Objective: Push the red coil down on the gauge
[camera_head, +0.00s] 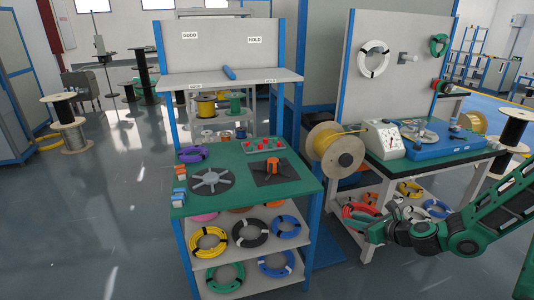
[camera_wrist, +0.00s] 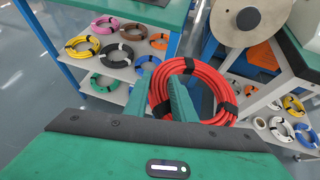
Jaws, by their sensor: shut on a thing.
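In the wrist view the red coil (camera_wrist: 213,74), bound with black ties, hangs at my gripper (camera_wrist: 160,95). My gripper is shut on the coil's near left side, and one finger shows inside the ring. In the head view the red coil (camera_head: 358,211) and my gripper (camera_head: 374,224) are low at the right, in front of the right bench. A grey spoked disc (camera_head: 211,181), possibly the gauge, lies on the green bench top (camera_head: 235,159), far to the left of my gripper. Nothing lies on the disc.
Beside the disc are a black plate with an orange block (camera_head: 273,165), a tray of red pieces (camera_head: 261,145) and a purple coil (camera_head: 192,154). Several coils fill the shelves below. A yellow cable reel (camera_head: 334,148) stands between the benches. The floor at left front is clear.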

